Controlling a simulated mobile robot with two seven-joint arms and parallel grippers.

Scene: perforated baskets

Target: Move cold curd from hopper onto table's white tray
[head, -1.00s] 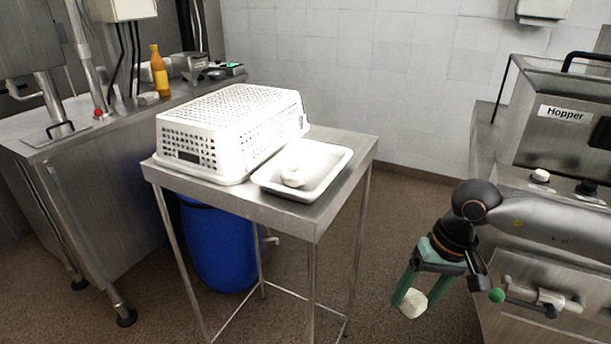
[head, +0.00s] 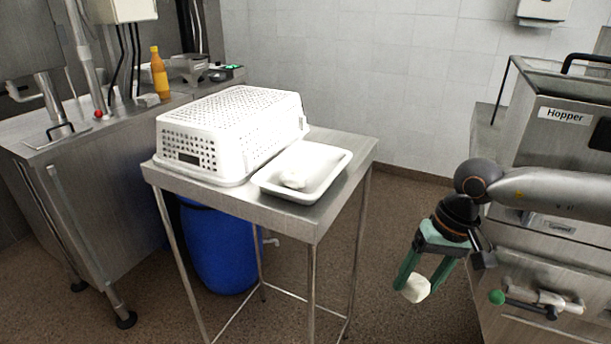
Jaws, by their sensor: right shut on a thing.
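My right gripper (head: 424,281) points down, with green fingers shut on a pale curd piece (head: 416,290). It is over the floor, between the table and the hopper. The hopper (head: 553,133) is a steel machine at the right, labelled "Hopper"; its inside is mostly hidden. The white tray (head: 327,178) lies on the steel table (head: 290,212), left of the gripper and apart from it. One white curd piece (head: 294,179) lies in the tray. My left gripper is not in view.
An upturned white perforated basket (head: 230,130) stands on the table beside the tray. A blue barrel (head: 222,250) is under the table. A steel counter with an orange bottle (head: 159,73) is at the left. Open floor lies between table and hopper.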

